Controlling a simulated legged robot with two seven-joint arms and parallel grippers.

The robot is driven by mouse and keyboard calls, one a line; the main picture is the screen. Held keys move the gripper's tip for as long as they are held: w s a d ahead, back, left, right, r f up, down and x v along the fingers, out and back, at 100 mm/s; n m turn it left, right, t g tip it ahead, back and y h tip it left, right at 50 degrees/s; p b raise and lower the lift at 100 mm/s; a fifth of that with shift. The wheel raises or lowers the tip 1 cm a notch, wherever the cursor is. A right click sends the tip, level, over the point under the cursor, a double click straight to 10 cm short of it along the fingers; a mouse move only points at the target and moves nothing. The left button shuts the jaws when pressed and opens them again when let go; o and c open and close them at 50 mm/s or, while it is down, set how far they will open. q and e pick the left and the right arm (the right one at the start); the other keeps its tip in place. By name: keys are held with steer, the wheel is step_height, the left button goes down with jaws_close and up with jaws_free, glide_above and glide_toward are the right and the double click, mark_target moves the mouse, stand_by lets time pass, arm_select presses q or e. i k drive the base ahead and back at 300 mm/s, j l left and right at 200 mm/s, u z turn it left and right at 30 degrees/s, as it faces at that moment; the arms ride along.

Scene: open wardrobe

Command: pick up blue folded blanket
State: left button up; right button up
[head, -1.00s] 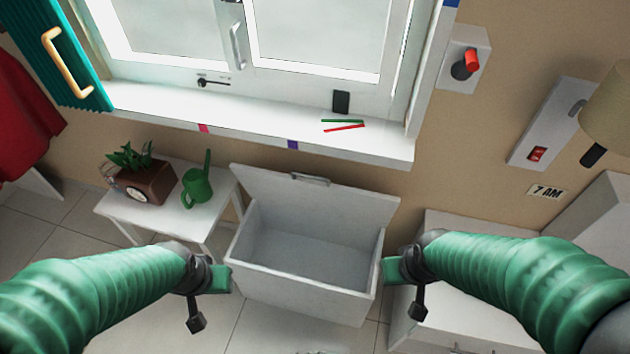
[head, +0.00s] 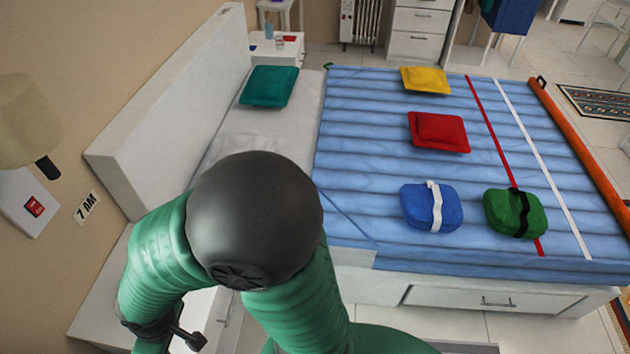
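The blue folded blanket (head: 418,212) lies on the near part of the bed, with a white strap around it. It is a plump rounded bundle, fully in sight. My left arm is bent in the near left, with its dark elbow over the bed's left edge. My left gripper (head: 150,345) is at the bottom left, cut by the frame edge, well away from the blanket. Its fingers cannot be made out. My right gripper is not in view.
A green bundle with a black strap (head: 498,211) lies right of the blue one. A red cushion (head: 438,132), a yellow cushion (head: 425,79) and a teal pillow (head: 268,86) lie farther back. The bed (head: 360,150) has a drawer front (head: 490,301) below.

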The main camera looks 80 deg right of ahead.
mark_target(430, 207)
steer(key=z, duration=3.65)
steer(key=i+l+u, duration=0.1)
steer(key=i+u, duration=0.25)
steer(key=i+l+u, duration=0.25)
steer(key=u, duration=0.15)
steer(key=i+l+u, duration=0.35)
steer(key=i, duration=0.1)
